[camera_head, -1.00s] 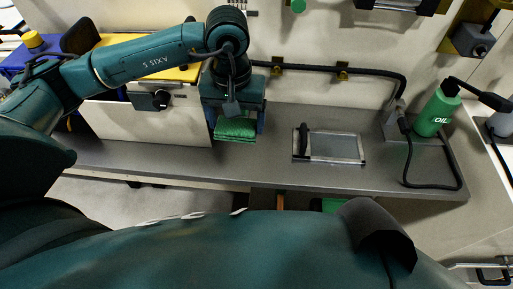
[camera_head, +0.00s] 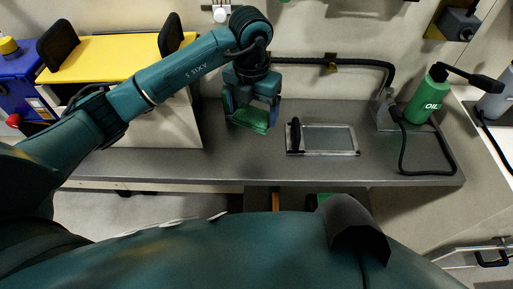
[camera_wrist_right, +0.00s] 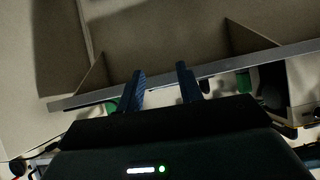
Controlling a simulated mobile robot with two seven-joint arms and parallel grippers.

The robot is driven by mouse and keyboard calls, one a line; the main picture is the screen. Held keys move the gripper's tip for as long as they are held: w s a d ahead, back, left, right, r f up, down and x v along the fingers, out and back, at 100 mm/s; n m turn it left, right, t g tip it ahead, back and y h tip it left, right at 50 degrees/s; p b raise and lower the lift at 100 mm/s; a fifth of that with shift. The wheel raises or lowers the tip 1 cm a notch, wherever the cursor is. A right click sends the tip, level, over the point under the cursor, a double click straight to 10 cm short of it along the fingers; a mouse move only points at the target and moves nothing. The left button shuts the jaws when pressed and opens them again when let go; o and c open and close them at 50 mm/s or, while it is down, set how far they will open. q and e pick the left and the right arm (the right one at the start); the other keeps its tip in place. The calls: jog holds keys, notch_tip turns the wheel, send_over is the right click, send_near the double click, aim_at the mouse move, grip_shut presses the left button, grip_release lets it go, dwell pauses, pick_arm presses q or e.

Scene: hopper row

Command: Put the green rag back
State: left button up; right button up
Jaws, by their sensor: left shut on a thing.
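The green rag (camera_head: 252,119) is in my left gripper (camera_head: 250,107), in the head view. The gripper is shut on it and the rag hangs between and below the fingers, slightly tilted. It is over the back part of the grey counter (camera_head: 225,165), left of a framed panel; I cannot tell how high. My right gripper (camera_wrist_right: 161,69) shows in the right wrist view with its two blue fingers apart and nothing between them. It is not seen in the head view.
The framed panel (camera_head: 328,139) with a black handle lies on the counter. A green oil bottle (camera_head: 420,104) stands at the right beside a black hose (camera_head: 403,152). A yellow-topped unit (camera_head: 110,58) stands at the left. Clear counter lies in front of the panel.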

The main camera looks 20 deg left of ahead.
pick_arm(q)
jog(key=n, duration=0.3)
jog(key=f+n, duration=0.1)
jog(key=shift+w+d, duration=0.25)
jog(key=shift+d, duration=0.05)
jog(key=shift+f+n, duration=0.25)
jog(key=shift+n, duration=0.25)
notch_tip(320, 180, down, 5)
jog(key=shift+f, duration=0.8)
notch_tip(320, 180, down, 3)
jog(key=shift+r+p, duration=0.1)
jog(key=shift+p, duration=0.25)
pick_arm(e)
jog(key=shift+r, duration=0.1)
